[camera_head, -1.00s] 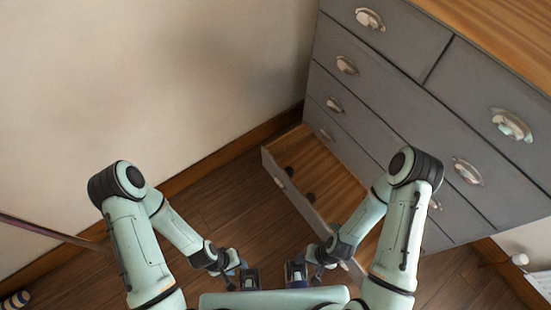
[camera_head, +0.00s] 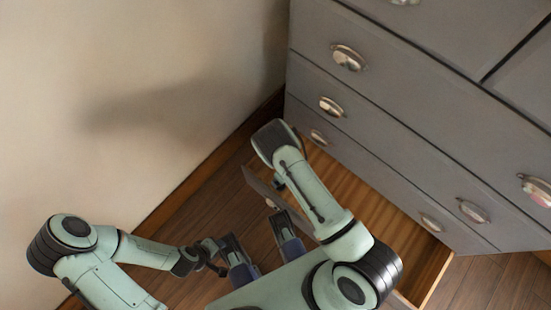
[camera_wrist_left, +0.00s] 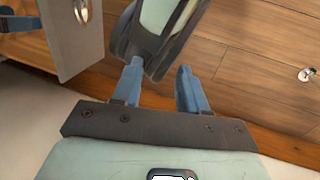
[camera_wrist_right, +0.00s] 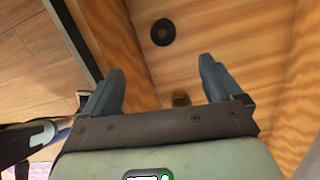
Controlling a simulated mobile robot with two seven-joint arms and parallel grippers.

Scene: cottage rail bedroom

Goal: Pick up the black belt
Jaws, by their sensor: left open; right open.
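The black belt (camera_wrist_right: 163,32) shows in the right wrist view as a small dark coil on the wooden floor of the open drawer (camera_head: 380,215). My right gripper (camera_wrist_right: 161,68) is open and empty above the drawer, the coil lying beyond and between its fingertips in that view. In the head view my right arm hides the belt and most of that gripper. My left gripper (camera_head: 215,258) is open and empty, low over the floor at the left of the drawer. It also shows in the left wrist view (camera_wrist_left: 159,70).
A small brown object (camera_wrist_right: 181,98) lies in the drawer near the coil, partly hidden. The grey dresser (camera_head: 400,130) rises behind the drawer. The drawer front (camera_head: 262,187) stands near my right arm. A pale wall (camera_head: 120,80) is at left; bare wooden floor (camera_head: 205,205) lies between.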

